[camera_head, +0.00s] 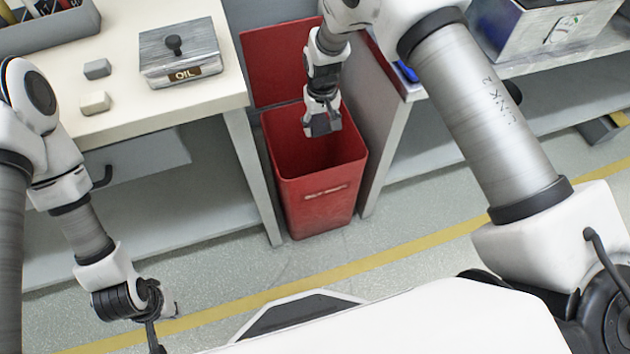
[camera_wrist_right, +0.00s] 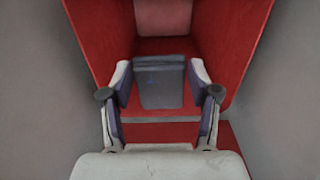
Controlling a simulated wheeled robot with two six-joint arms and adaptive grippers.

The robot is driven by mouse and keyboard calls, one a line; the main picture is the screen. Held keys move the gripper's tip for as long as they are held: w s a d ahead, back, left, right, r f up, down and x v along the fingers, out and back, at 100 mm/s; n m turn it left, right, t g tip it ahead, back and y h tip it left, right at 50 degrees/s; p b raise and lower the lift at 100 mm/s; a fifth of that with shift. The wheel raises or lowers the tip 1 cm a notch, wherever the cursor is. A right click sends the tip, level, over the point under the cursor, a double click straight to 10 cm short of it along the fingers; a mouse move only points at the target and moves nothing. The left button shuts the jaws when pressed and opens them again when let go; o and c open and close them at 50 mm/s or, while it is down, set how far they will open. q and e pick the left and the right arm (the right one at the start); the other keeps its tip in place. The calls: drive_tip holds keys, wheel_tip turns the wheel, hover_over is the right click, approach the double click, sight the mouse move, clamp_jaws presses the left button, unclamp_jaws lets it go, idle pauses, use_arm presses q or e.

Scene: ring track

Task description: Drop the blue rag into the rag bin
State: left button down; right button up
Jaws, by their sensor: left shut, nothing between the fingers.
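The rag bin (camera_head: 322,208) is a tall, open red bin on the floor between two benches. Its red inner wall also shows in the wrist view (camera_wrist_right: 235,40). My right gripper (camera_head: 322,120) points down over the bin's mouth. Its fingers stand either side of a dull grey-blue folded piece (camera_wrist_right: 160,85), which I take as the blue rag; it shows dark at the fingertips in the head view (camera_head: 321,126). Its lower side is hidden. My left gripper (camera_head: 160,318) is shut and empty at the lower left, far from the bin.
A bench (camera_head: 150,108) on the left bears an OIL box (camera_head: 180,62), two small blocks and a grey tray. A second bench (camera_head: 375,125) stands close to the bin's right. A bright blue thing (camera_head: 407,72) lies on it, partly hidden by my arm. Yellow floor line (camera_head: 400,255) in front.

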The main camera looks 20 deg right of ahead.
drive_tip(key=shift+o, duration=0.8)
wheel_tip(320, 180, up, 12)
